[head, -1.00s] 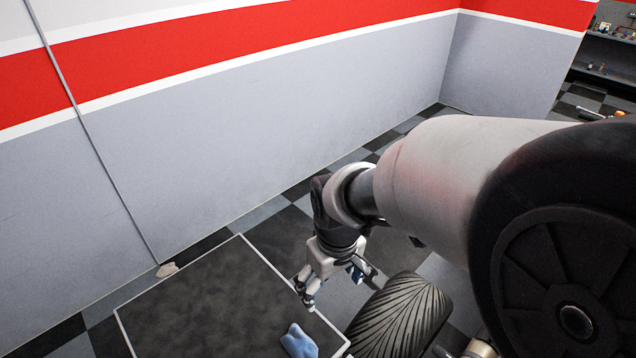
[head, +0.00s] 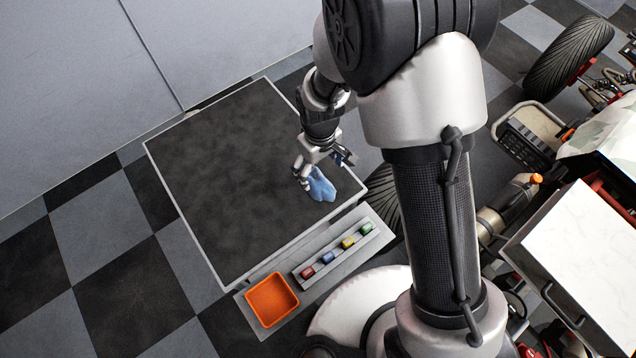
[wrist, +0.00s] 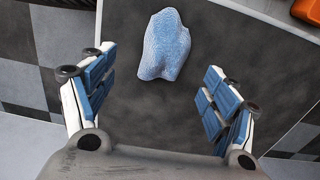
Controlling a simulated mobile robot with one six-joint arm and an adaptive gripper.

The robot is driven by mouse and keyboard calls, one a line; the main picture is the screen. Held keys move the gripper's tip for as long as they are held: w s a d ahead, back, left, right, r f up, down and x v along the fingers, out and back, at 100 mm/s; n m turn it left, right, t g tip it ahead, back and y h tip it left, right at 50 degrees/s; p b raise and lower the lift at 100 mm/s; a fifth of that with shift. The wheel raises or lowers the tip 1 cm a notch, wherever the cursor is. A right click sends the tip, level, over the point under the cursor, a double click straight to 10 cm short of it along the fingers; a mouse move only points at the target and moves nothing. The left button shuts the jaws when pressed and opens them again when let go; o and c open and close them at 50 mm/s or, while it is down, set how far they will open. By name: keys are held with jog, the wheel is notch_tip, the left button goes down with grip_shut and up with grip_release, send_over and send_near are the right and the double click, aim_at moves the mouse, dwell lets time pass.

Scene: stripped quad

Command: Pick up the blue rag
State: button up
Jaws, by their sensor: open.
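The blue rag (head: 320,186) lies crumpled on the dark mat-like top (head: 215,165) with a pale border, close to its right edge. My gripper (head: 318,174) is at the rag in the head view and hides part of it. In the wrist view the rag (wrist: 165,45) lies beyond and between the two open fingers (wrist: 155,88), a little nearer the left one. Both fingers are apart from the rag there, and nothing is between the pads. I cannot tell the height of my gripper above the surface.
An orange tray (head: 272,299) and a grey rack (head: 337,254) with several small coloured items stand along the near edge. A tyre (head: 383,200) is just right of the rag. A white-topped cabinet (head: 585,240) and a stripped vehicle are at right. The rest of the dark top is bare.

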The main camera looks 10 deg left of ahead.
aim_at(317, 179)
jog(key=shift+s+a+f+b, duration=0.15)
jog(key=shift+f+b, duration=0.5)
jog(key=shift+f, duration=0.95)
jog(key=shift+s+a+f+b, duration=0.1)
jog(key=shift+f+b, duration=0.5)
jog(key=shift+f, duration=0.95)
jog(key=shift+r, duration=0.1)
jog(key=c, duration=1.2)
notch_tip(317, 179, up, 20)
jog(key=p, duration=0.6)
jog(key=w+d+m, duration=0.1)
jog(key=d+m, duration=0.2)
jog(key=d, duration=0.4)
jog(key=w+d+m, duration=0.2)
jog(key=d+m, duration=0.1)
jog(key=d, duration=0.5)
jog(key=w+d+m, duration=0.2)
jog(key=d+m, duration=0.2)
jog(key=d, duration=0.4)
jog(key=shift+d, duration=0.25)
